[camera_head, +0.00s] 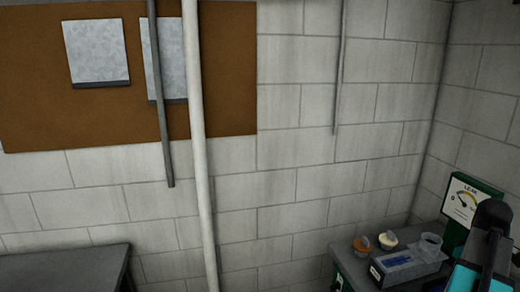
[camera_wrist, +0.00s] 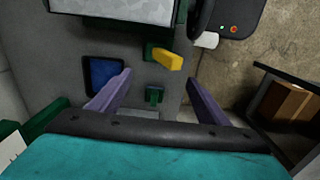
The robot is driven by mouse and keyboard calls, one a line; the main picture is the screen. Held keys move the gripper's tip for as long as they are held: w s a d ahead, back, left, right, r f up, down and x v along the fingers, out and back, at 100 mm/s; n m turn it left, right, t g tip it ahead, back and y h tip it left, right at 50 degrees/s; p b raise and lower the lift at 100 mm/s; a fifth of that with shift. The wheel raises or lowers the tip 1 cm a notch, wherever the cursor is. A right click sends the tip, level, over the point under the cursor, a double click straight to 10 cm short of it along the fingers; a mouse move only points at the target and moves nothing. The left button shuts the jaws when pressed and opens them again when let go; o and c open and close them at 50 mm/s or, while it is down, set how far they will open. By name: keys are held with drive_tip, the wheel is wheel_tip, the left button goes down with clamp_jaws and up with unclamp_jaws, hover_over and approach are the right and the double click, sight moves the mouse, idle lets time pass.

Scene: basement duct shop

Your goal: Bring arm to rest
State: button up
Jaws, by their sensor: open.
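My gripper (camera_wrist: 159,78) shows in the wrist view with its two purple fingers spread apart. Nothing is between the fingertips, so it is open and empty. It hangs over a grey surface (camera_wrist: 177,100). A yellow handle-like piece (camera_wrist: 168,60) on a green base lies just beyond the fingertips. In the head view my teal and black arm stands at the lower right edge, beside a green gauge box (camera_head: 461,205); the fingers cannot be made out there.
A right-hand bench (camera_head: 346,247) carries a clear cup (camera_head: 429,246), a grey box (camera_head: 405,268) and two small round-topped items. A pale pipe (camera_head: 198,140) stands before the wall. A dark table (camera_head: 65,266) is at lower left. The wrist view shows a cardboard box (camera_wrist: 286,100).

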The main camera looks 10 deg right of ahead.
drive_tip(key=w+a+f+n+g+y+b, duration=0.1)
drive_tip(key=w+a+f+n+b, duration=0.1)
drive_tip(key=w+a+f, duration=0.5)
drive_tip(key=w+a+f+n+g+y+b, duration=0.1)
drive_tip(key=w+a+f+b, duration=0.15)
drive_tip(key=a+f, duration=0.4)
drive_tip(key=w+a+f+n+g+b, duration=0.1)
drive_tip(key=a+f, duration=0.6)
drive_tip(key=f, duration=0.2)
drive_tip(key=w+a+f+n+g+b, duration=0.1)
drive_tip(key=a+f+n+b, duration=0.1)
drive_tip(key=a+f, duration=0.6)
drive_tip(key=s+a+f+m+b, duration=0.1)
drive_tip(key=s+a+f, duration=0.4)
drive_tip(key=f, duration=0.6)
drive_tip(key=s+a+f+m+g+h+b, duration=0.1)
drive_tip(key=s+a+f+m+b, duration=0.1)
drive_tip(key=s+a+f, duration=0.4)
drive_tip(key=s+a+f+m+h+b, duration=0.1)
drive_tip(key=s+a+f+m+b, duration=0.1)
drive_tip(key=s+a+f, duration=0.4)
drive_tip(key=shift+a+f+m+g, duration=0.4)
drive_tip(key=shift+a+f, duration=1.75)
drive_tip(key=shift+f, duration=2.8)
